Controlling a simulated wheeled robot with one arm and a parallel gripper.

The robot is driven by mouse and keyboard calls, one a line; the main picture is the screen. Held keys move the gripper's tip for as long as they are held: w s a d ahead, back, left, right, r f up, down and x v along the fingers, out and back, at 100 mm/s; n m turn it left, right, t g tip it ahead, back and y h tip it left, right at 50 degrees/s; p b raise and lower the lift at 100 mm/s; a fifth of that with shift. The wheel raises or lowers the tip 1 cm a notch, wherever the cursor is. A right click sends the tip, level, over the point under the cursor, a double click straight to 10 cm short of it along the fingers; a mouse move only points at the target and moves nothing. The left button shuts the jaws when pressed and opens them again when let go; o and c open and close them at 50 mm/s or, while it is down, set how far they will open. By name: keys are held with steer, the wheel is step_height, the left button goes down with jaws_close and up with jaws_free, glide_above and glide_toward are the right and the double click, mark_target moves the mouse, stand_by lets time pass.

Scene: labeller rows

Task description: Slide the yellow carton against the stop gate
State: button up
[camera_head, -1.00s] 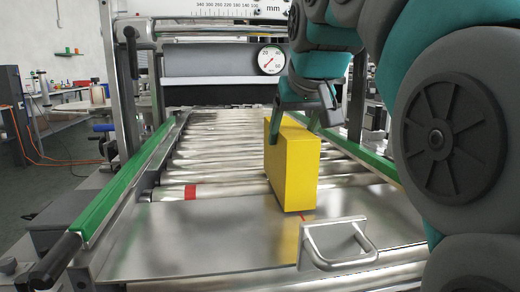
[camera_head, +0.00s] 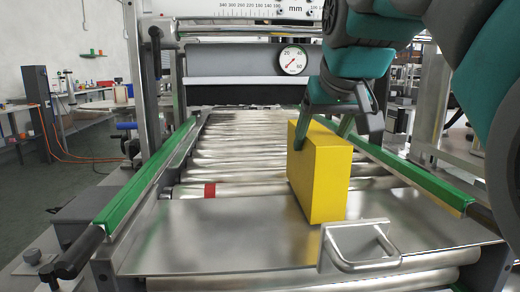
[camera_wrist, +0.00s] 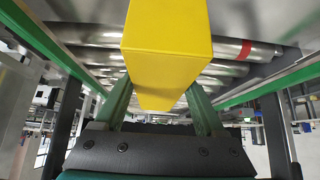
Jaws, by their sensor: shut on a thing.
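The yellow carton (camera_head: 322,180) stands upright, its lower end over the bare metal plate (camera_head: 230,232) at the near end of the rollers. My gripper (camera_head: 322,140) is shut on the carton's upper part, with a finger on each side. In the wrist view the carton (camera_wrist: 166,50) sits between the two green fingers of my gripper (camera_wrist: 160,102). A metal handle-like bracket (camera_head: 358,247) stands on the plate just in front of the carton, close to its lower edge. I cannot tell for certain which part is the stop gate, or whether carton and bracket touch.
Green side rails (camera_head: 412,180) run along both sides of the roller bed (camera_head: 240,150). A roller carries a red band (camera_head: 210,191). A round gauge (camera_head: 292,60) and a ruler strip hang at the back. The plate left of the carton is clear.

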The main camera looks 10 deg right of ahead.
mark_target(335, 152)
steer(key=shift+s+b, duration=0.3)
steer(key=shift+s, duration=3.05)
steer(key=shift+f, duration=0.25)
steer(key=shift+s, duration=0.75)
steer(key=o, duration=1.2)
steer(key=shift+c, duration=0.2)
steer(key=shift+s+r, duration=0.1)
